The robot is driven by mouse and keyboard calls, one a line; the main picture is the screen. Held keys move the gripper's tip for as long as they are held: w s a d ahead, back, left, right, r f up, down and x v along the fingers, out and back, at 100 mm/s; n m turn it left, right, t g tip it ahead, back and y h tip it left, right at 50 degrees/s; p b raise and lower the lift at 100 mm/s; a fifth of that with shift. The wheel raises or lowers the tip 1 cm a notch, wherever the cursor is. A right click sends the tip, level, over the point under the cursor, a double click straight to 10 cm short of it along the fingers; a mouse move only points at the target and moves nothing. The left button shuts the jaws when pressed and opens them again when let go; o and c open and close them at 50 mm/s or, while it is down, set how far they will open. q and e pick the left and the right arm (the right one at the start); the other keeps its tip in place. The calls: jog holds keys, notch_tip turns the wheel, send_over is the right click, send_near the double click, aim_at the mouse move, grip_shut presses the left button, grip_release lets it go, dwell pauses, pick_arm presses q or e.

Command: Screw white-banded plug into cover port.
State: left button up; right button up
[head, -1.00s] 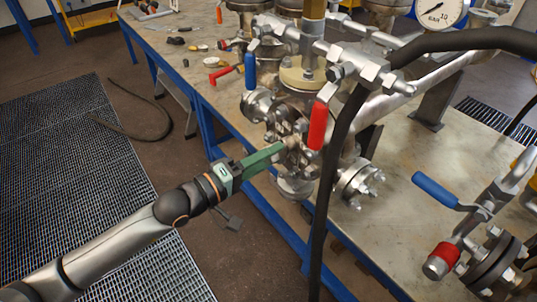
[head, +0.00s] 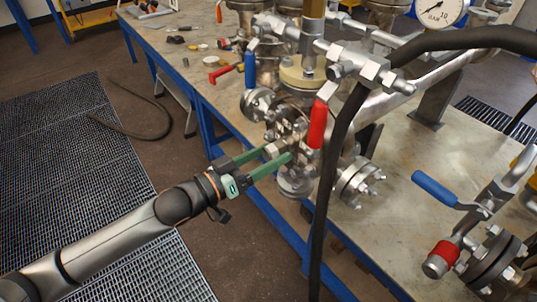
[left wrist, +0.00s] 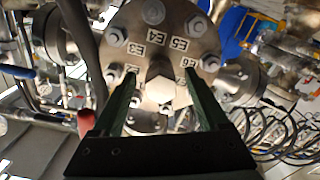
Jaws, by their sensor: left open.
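A round metal flange cover (left wrist: 178,14) with a ring of bolts and white labels such as E3, E4 and E5 faces me in the left wrist view. A metal hex head (left wrist: 160,88) sits at its middle, between my fingers. It looks like a plug at the cover's port; no white band shows, and I cannot tell how deep it sits. My left gripper (left wrist: 160,82) is open, its green fingers on either side of the hex head. In the head view the left gripper (head: 278,153) reaches the flanged vessel from the left. The right gripper is not seen.
A red lever (head: 318,124) and a thick black hose (head: 345,130) are close right of the fingers. A blue-handled valve (head: 437,190) stands on the table at right. Small loose parts lie on the table's far left.

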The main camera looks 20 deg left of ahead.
pick_arm(q)
jog(key=shift+s+a+f, duration=0.1)
jog(key=shift+s+a, duration=0.15)
jog(key=shift+s, duration=0.05)
jog(key=b+v, duration=0.1)
jog(key=v, duration=1)
jog(key=shift+s+a, duration=0.2)
jog(key=shift+s, duration=0.1)
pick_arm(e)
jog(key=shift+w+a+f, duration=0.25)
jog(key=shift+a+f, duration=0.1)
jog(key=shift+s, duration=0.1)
pick_arm(q)
jog(key=shift+c, duration=0.4)
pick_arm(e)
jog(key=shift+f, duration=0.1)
